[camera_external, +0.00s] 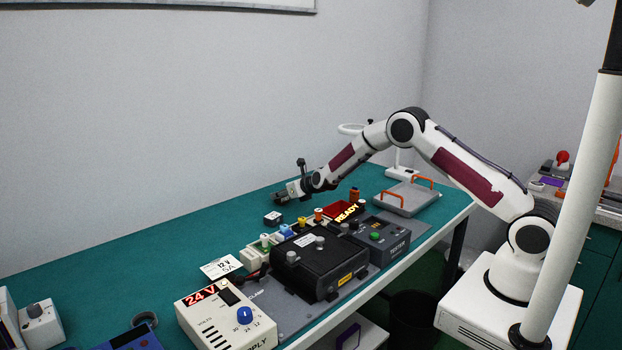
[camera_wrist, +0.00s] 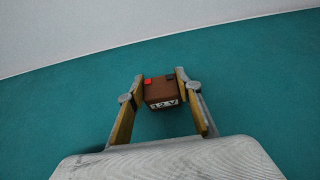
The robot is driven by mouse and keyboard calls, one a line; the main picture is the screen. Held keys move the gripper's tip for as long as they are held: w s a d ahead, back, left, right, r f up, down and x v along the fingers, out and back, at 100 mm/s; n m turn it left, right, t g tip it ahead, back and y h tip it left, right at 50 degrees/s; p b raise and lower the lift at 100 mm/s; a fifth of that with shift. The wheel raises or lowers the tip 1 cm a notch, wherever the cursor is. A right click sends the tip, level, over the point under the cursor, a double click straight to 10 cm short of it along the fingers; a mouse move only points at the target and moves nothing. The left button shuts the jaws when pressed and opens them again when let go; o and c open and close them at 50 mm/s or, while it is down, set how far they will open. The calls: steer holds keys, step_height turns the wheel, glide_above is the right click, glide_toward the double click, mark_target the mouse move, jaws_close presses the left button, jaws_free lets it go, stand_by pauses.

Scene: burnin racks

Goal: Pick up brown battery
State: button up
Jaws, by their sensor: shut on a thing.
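The brown battery (camera_wrist: 160,90) shows in the wrist view as a small brown block with a red patch, a black patch on top and a white "12 V" label. My gripper (camera_wrist: 161,88) is shut on it, one finger at each side. In the external view my gripper (camera_external: 280,199) is at the far side of the green table, left of the arm, and I cannot make out the brown battery there. Whether it touches the table is unclear.
A black box (camera_external: 318,262), a tester (camera_external: 385,243) and a cream power supply (camera_external: 225,317) stand along the table's front. A red bin (camera_external: 338,209) and a grey plate with orange handles (camera_external: 405,199) lie to the right. The green table (camera_external: 130,270) is clear at the back left.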

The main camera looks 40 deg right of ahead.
steer(key=shift+r, duration=4.9)
